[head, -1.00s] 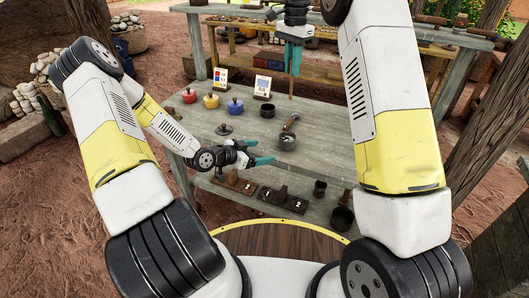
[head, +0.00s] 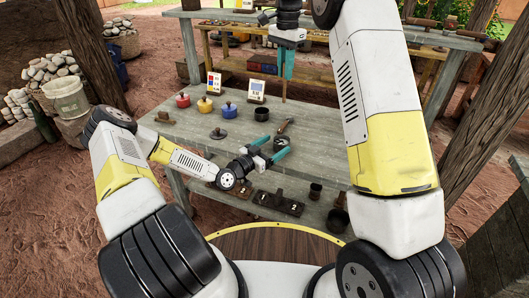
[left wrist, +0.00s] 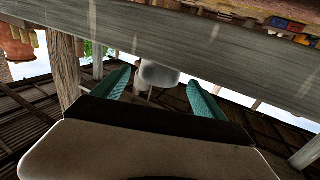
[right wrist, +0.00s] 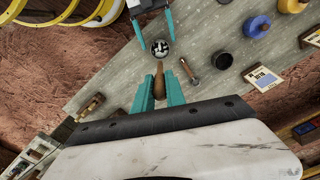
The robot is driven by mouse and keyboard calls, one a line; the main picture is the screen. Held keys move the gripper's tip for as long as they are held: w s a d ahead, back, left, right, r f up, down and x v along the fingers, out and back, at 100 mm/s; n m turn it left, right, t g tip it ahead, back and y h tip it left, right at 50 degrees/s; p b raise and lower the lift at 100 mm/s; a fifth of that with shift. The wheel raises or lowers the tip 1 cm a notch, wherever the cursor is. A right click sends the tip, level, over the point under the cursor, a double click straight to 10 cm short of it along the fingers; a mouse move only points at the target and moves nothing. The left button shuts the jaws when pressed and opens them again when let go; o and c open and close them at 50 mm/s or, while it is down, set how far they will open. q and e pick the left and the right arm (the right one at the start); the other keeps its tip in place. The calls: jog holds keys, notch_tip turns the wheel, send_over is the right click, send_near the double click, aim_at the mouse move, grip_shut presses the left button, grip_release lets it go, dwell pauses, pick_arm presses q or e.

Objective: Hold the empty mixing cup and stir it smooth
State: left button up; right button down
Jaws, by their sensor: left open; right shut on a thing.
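The mixing cup (right wrist: 160,47) is small and round, with a dark, mottled inside, on the grey table. In the left wrist view its pale side (left wrist: 160,74) shows between my left fingertips. My left gripper (head: 269,160) is open at the cup's near side, with a teal finger to either side of it; contact is not clear. My right gripper (head: 287,64) points down above the table, shut on a brown wooden stirring stick (right wrist: 159,80). The stick's far end points towards the cup; whether it is inside is unclear.
Red (head: 183,100), yellow (head: 205,104) and blue (head: 227,109) lidded pots stand at the table's left. A dark cup (head: 262,114) and a wooden-handled tool (head: 285,125) are near the mixing cup. Two small cards (head: 257,88) stand behind. Numbered dark blocks (head: 278,202) lie below.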

aim_at(276, 144)
pick_arm(q)
jog(key=shift+x, duration=2.15)
jog(key=c, duration=1.6)
pick_arm(e)
notch_tip(276, 144, down, 20)
jog(key=d, duration=0.1)
jog(key=shift+s, duration=0.25)
